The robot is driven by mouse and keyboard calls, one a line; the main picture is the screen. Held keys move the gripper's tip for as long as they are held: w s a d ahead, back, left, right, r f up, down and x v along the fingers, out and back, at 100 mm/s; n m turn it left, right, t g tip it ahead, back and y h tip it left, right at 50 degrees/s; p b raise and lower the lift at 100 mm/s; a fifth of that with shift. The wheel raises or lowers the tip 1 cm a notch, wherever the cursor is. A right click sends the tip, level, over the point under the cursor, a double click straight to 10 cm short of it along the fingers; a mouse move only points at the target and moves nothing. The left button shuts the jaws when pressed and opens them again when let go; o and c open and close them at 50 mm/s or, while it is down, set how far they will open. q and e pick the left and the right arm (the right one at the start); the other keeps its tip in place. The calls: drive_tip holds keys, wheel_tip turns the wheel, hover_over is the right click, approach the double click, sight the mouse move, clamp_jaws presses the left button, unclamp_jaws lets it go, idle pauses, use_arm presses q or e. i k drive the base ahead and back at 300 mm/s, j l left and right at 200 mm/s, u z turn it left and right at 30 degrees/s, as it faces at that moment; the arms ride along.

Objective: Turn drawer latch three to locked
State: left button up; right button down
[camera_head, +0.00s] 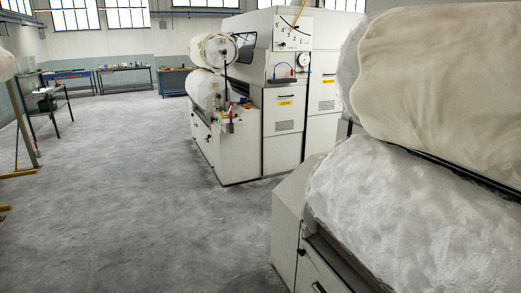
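Neither of my grippers is in view. The cream carding machine (280,141) in the middle distance has a low front cabinet (208,146) with small dark handles or knobs. They are too small to tell which is latch three or how it is turned. A nearer machine (286,216) at the lower right has a dark knob (301,251) and a drawer-like front panel (312,277), cut off by the bottom edge. I cannot tell if this knob is a drawer latch. No latch number is readable.
Large white fibre rolls (420,215) fill the right side. A white panel (293,31) with a pointer and a round gauge (303,60) are on the far machine. Metal tables (45,92) and benches (125,69) stand left and back. The grey floor (130,190) is clear.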

sight(301, 252)
drive_tip(key=z, duration=1.3)
drive_tip(key=i+j+u, duration=0.25)
drive_tip(key=i+j, duration=0.35)
drive_tip(key=i+j+u, duration=0.3)
drive_tip(key=i+j, duration=0.4)
drive_tip(key=j+u, duration=0.35)
drive_tip(key=i+j+u, duration=0.1)
drive_tip(key=j+u, duration=0.15)
drive_tip(key=u, duration=0.15)
